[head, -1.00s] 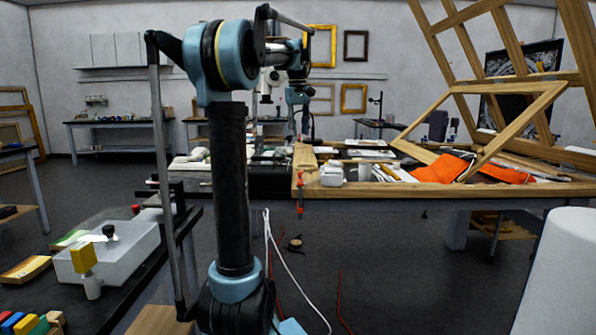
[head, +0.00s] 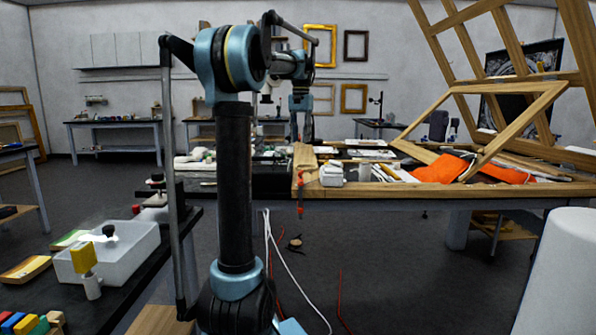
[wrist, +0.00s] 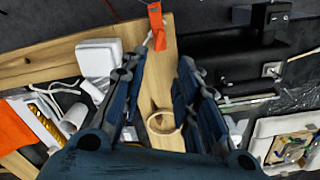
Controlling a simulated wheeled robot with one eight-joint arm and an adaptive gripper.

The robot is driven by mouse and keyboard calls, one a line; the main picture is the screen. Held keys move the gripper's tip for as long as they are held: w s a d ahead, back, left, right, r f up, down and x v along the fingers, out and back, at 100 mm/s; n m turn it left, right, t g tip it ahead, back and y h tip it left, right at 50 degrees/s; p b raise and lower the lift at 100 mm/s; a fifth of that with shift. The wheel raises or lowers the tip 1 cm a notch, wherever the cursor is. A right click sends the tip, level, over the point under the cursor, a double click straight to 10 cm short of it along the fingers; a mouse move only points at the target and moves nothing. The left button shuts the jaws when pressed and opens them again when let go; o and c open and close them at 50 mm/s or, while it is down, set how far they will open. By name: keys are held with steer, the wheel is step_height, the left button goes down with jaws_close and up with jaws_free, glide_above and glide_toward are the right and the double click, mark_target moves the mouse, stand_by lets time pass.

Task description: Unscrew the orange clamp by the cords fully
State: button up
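The orange clamp (head: 300,190) hangs upright at the front edge of the wooden frame on the table, near its left corner. In the wrist view the clamp (wrist: 156,25) shows at the top, on the wood's edge, beyond my fingertips. My gripper (wrist: 163,62) is open, with its two dark blue fingers apart over the wooden bar and nothing between them. In the head view my gripper (head: 301,128) is above and behind the clamp, apart from it.
A white box (head: 331,174) stands on the wood right of the clamp. Orange cloth (head: 440,168) lies further right, under a leaning wooden frame (head: 510,120). A tape roll (wrist: 163,123) lies on the wood below my gripper. A white bin (head: 104,258) stands at left.

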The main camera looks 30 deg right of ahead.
mark_target(301, 175)
step_height(301, 175, down, 13)
steer(key=shift+f, duration=0.1)
stand_by(0.4)
jaws_close()
